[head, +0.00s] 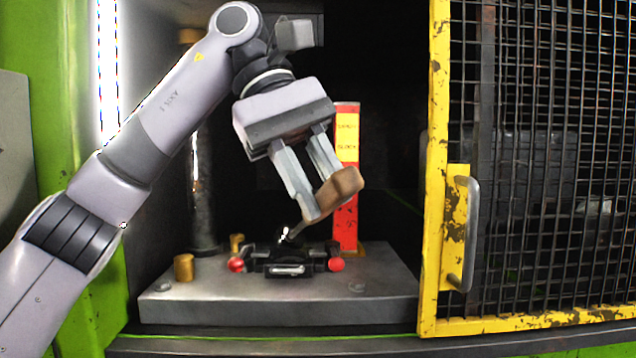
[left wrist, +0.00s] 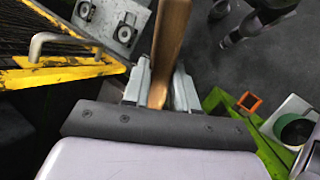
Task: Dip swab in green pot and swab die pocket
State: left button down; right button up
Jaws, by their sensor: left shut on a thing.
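My left gripper (head: 318,192) is shut on the brown wooden handle of the swab (head: 340,187). The handle is tilted, and a thin shaft runs down from it to the die. The swab's tip is at the top of the die, but I cannot tell whether it touches the pocket. The handle also shows between the fingers in the left wrist view (left wrist: 168,45). The die (head: 288,262) is a dark block with red knobs on both sides. A round green-topped thing (left wrist: 296,130), perhaps the green pot, is at the right edge of the left wrist view. My right gripper is not seen.
The die sits on a grey steel bed (head: 210,300) with brass posts (head: 184,268). A red and yellow safety block (head: 346,170) stands behind it. A yellow-framed mesh guard (head: 437,150) with a handle (head: 467,235) bounds the opening on the right.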

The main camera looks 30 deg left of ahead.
pick_arm(q)
jog(key=shift+f+b, duration=0.8)
jog(key=shift+f, duration=0.3)
dwell(0.6)
dwell(1.3)
jog(key=shift+p, duration=0.35)
jog(key=shift+w+a+p, duration=0.2)
jog(key=shift+w+p, duration=0.05)
jog(key=shift+p, duration=0.2)
jog(key=shift+s+d, duration=0.1)
jog(key=shift+s, duration=0.05)
jog(key=shift+s+d, duration=0.25)
jog(key=shift+s, duration=0.15)
jog(key=shift+w+a, duration=0.1)
jog(key=shift+w, duration=0.05)
